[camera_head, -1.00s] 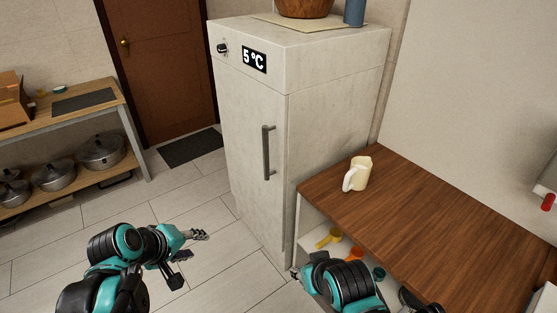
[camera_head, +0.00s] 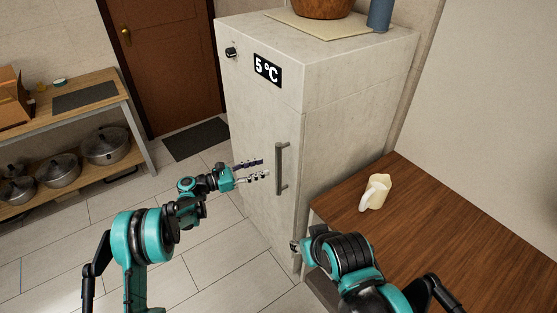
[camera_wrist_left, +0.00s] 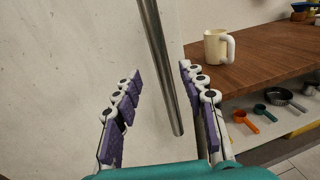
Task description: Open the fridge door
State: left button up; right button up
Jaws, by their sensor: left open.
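The fridge (camera_head: 340,80) is a pale grey cabinet with a "5 °C" display. Its door (camera_head: 250,130) is closed, with a vertical metal handle (camera_head: 281,168) near the right edge. My left gripper (camera_head: 267,169) is open in front of the door, just left of the handle. In the left wrist view the handle (camera_wrist_left: 160,65) runs between and beyond the open fingers (camera_wrist_left: 160,88); contact with it cannot be told. My right arm (camera_head: 345,258) is at the lower middle, by the wooden counter; its fingers are not clearly seen.
A wooden counter (camera_head: 420,230) with a cream pitcher (camera_head: 376,192) adjoins the fridge on the right. A basket (camera_head: 322,8) and blue container (camera_head: 380,14) stand on top of the fridge. A shelf with pots (camera_head: 105,145) is at left.

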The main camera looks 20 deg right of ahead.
aim_at(279, 163)
pick_arm(q)
jog(key=d, duration=0.2)
jog(key=d+b, duration=0.1)
jog(key=d, duration=0.2)
jog(key=w+d, duration=0.1)
jog(key=d, duration=0.1)
jog(key=shift+d, duration=0.4)
grip_shut()
